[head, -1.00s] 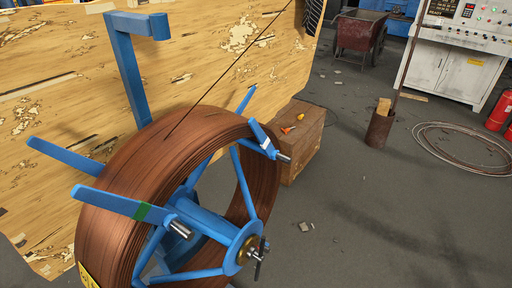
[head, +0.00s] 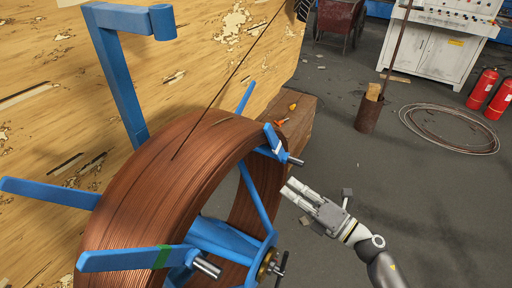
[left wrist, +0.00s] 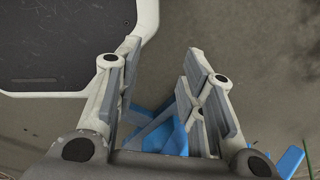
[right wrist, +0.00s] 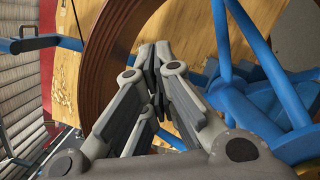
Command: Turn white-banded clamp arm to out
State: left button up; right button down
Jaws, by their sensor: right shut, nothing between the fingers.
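The white-banded clamp arm (head: 273,138) is a short blue bar at the right rim of the copper wire coil (head: 150,190). A pale band shows on it, and a steel pin sticks out at its lower end. The green-banded clamp arm (head: 130,259) lies across the front of the coil. My right gripper (head: 288,188) is right of the coil, below the white-banded arm and apart from it. It is shut and empty; its fingertips meet in the right wrist view (right wrist: 157,52). My left gripper (left wrist: 160,55) is open and empty, with blue metal behind its fingers.
A blue post with a bent top (head: 118,70) stands behind the coil, before a wooden panel (head: 50,120). A wooden crate (head: 296,125) stands behind the white-banded arm. The floor (head: 420,210) to the right is mostly clear.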

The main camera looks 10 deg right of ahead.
aim_at(266, 141)
pick_arm(q)
jog(key=r+p, duration=0.2)
jog(key=s+d+r+p, duration=0.1)
jog(key=shift+r+p, duration=0.35)
jog(key=shift+r, duration=0.05)
pick_arm(e)
jog(key=w+a+r, duration=0.3)
jog(key=w+a, duration=0.1)
jog(key=w, duration=0.6)
jog(key=shift+a+r, duration=0.15)
jog(key=shift+r, duration=0.05)
jog(key=r+p, duration=0.1)
jog(key=w+d+r+m+p, duration=0.1)
jog(key=p, duration=0.1)
jog(key=shift+w, duration=0.15)
pick_arm(q)
notch_tip(266, 141, up, 3)
pick_arm(e)
jog(key=shift+d+f, duration=0.1)
jog(key=shift+f, duration=0.05)
pick_arm(q)
jog(key=shift+s+f, duration=0.1)
pick_arm(e)
jog(key=shift+f, duration=0.1)
